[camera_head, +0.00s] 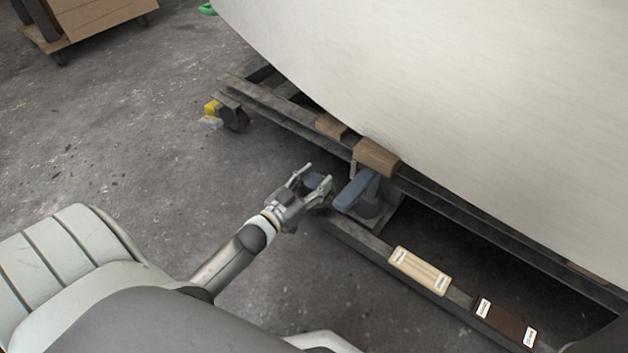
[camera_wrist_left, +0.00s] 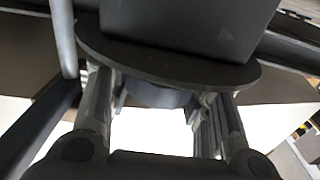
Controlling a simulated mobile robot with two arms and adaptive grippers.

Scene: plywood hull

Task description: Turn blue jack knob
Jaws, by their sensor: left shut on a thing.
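The blue-grey jack (camera_head: 368,205) stands under the hull's edge, by the cradle's dark beam. Its blue arm (camera_head: 352,190) points toward the lower left. A small blue knob (camera_head: 313,180) shows between the fingers of my left gripper (camera_head: 315,178), partly hidden by them. My left gripper is shut on this knob. In the left wrist view the blue-grey knob (camera_wrist_left: 155,94) sits between the two fingers, under a wide dark disc (camera_wrist_left: 165,60). My right gripper is not in view.
The pale hull (camera_head: 450,100) overhangs the cradle. Wooden blocks (camera_head: 376,157) sit under it. A beige block (camera_head: 419,270) and a dark brown block (camera_head: 503,322) lie on the lower beam. A caster wheel (camera_head: 235,118) stands at the cradle's corner.

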